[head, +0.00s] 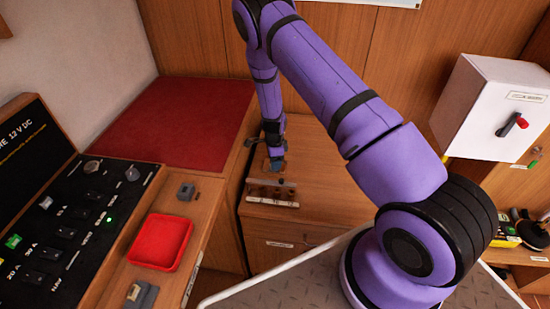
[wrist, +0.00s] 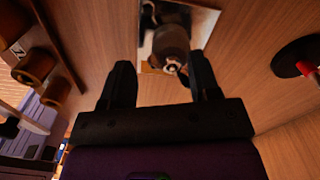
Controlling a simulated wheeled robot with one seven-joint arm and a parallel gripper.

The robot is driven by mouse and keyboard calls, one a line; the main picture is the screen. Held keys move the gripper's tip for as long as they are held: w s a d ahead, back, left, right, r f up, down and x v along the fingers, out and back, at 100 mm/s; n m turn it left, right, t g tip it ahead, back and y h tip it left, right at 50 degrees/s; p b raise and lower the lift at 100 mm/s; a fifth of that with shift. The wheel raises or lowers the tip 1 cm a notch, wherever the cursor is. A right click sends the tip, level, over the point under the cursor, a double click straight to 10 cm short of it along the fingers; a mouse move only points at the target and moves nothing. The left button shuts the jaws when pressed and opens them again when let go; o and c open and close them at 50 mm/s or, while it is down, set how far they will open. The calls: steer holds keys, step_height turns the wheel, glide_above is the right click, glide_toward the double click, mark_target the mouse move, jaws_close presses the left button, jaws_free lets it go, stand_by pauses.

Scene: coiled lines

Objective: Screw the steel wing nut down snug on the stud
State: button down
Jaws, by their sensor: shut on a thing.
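In the wrist view my gripper (wrist: 163,72) has its two dark fingers on either side of a small steel piece with a bright round end (wrist: 173,67), which I take to be the wing nut on the stud. It sits in front of a grey rounded body on a pale plate (wrist: 203,25). The wings and thread are too dark and small to make out, and I cannot tell how far down the nut sits. In the head view my gripper (head: 275,162) is small and low over the wooden counter, behind a small rack; the nut cannot be made out there.
The small rack (head: 272,204) stands close in front of my gripper; brown cylinders (wrist: 36,66) show left in the wrist view. A black disc with a red part (wrist: 296,62) is at right. A red tray (head: 162,242) and switch panel (head: 75,205) lie left; a white box (head: 495,108) hangs right.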

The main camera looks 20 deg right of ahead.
steer(key=shift+w+d+r+m, duration=0.2)
steer(key=shift+w+d+m, duration=0.25)
steer(key=shift+m, duration=0.65)
steer(key=c, duration=0.5)
jaws_free()
steer(key=shift+w+f, duration=0.15)
steer(key=shift+w, duration=0.15)
steer(key=o, duration=0.5)
steer(key=shift+a, duration=0.25)
steer(key=shift+s+a+f, duration=0.1)
steer(key=shift+s+a, duration=0.05)
steer(key=shift+a+r, duration=0.2)
steer(key=shift+r, duration=2.5)
steer(key=shift+d+f, duration=0.1)
steer(key=shift+d, duration=0.1)
